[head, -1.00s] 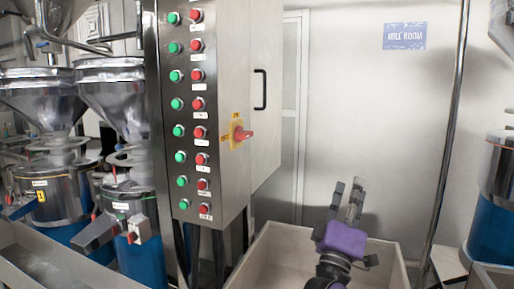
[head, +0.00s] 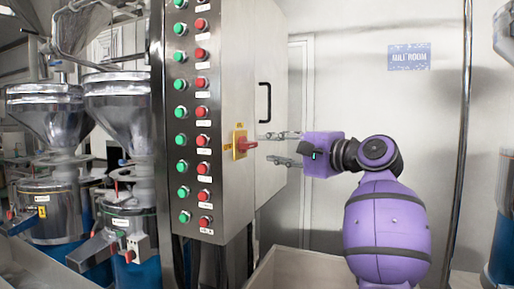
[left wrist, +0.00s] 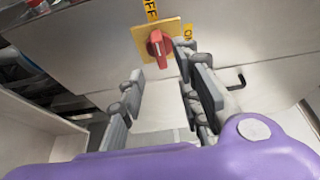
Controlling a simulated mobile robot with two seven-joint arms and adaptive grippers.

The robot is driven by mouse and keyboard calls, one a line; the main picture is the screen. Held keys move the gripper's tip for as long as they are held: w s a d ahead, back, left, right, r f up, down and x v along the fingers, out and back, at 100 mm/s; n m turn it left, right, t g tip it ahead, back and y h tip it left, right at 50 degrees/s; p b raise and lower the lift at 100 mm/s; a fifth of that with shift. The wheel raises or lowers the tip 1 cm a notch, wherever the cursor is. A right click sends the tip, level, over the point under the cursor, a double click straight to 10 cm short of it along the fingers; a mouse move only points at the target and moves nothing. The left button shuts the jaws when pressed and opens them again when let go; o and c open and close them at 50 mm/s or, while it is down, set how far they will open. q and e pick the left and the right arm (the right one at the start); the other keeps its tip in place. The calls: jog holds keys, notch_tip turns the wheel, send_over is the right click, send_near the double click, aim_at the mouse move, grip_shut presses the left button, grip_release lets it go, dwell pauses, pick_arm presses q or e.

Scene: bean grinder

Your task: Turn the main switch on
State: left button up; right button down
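The main switch is a red rotary knob (head: 246,145) on a yellow plate (head: 239,152) on the steel control cabinet (head: 222,60). It also shows in the left wrist view (left wrist: 160,46), with an OFF label above it and an ON label at its right. Its bar lies roughly in line with the OFF label. My left gripper (head: 268,147) is just right of the knob in the head view, with its fingers spread apart and empty. In the left wrist view the knob appears just beyond the gap between the fingertips (left wrist: 160,73); I see no contact. My right gripper is not in view.
Green and red push buttons (head: 202,112) line the cabinet's left face. A black door handle (head: 265,100) is above the gripper. An open bin (head: 300,268) stands below. Grinders with steel hoppers (head: 120,110) are at left, and a pole (head: 461,150) is at right.

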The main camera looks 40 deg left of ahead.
aim_at(254, 145)
pick_arm(q)
jog(key=a, duration=0.4)
jog(key=w+a+p, duration=0.1)
jog(key=a, duration=0.2)
jog(key=shift+c, duration=0.5)
grip_shut()
